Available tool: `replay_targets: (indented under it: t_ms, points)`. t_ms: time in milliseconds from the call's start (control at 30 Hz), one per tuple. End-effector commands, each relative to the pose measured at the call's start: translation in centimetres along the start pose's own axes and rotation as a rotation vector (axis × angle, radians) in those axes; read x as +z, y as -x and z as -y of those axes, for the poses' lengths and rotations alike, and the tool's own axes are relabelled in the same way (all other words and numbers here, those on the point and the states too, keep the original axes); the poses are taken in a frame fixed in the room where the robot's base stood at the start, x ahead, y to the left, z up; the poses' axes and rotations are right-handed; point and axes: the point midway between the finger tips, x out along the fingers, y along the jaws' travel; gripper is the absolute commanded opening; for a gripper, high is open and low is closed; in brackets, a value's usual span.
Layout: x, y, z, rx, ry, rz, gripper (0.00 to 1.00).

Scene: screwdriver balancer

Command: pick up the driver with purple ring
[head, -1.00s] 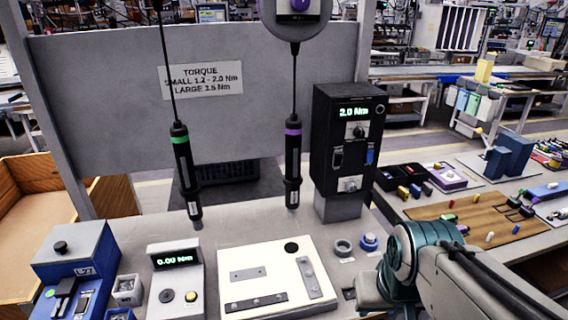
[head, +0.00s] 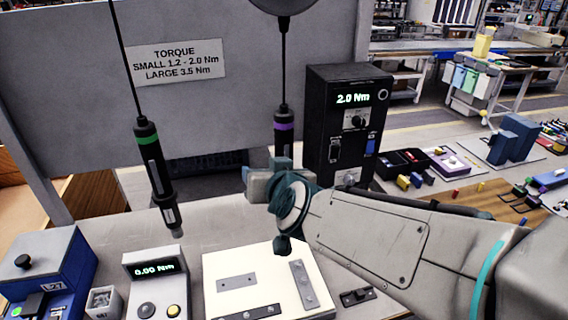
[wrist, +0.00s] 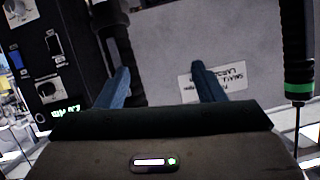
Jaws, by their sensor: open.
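The driver with the purple ring (head: 284,128) hangs upright from its cable in front of the grey panel in the head view. Its lower part is hidden behind my gripper (head: 268,172). In the wrist view my gripper (wrist: 160,69) has its two blue fingers apart. A dark upright shape by the left finger there may be this driver, but no purple ring shows. I cannot tell whether it is between the fingers. The driver with the green ring (head: 153,168) hangs slightly tilted to the left; it also shows at the right edge of the wrist view (wrist: 297,55).
The black torque controller (head: 346,125) reading 2.0 Nm stands close to the right of the purple-ring driver. Below are a white work plate (head: 225,265), a display box (head: 155,287) reading 0.00 Nm and a blue device (head: 45,265). The torque sign (head: 176,65) is on the panel.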

Motion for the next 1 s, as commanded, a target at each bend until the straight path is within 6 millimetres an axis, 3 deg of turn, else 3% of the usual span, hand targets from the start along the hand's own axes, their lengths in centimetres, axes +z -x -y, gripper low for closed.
replay_targets:
  t_ms: [200, 400, 767, 1000]
  points:
    - [-2.6, -0.8, 2.6, 0.127, -0.022, -0.225, 0.62]
    - [-2.5, 0.6, 3.0, 0.343, -0.017, -0.337, 0.62]
    - [-0.8, 3.5, 2.5, 0.606, 0.033, -0.364, 0.62]
    - [-2.2, 0.8, 0.2, 0.622, 0.035, -0.363, 0.62]
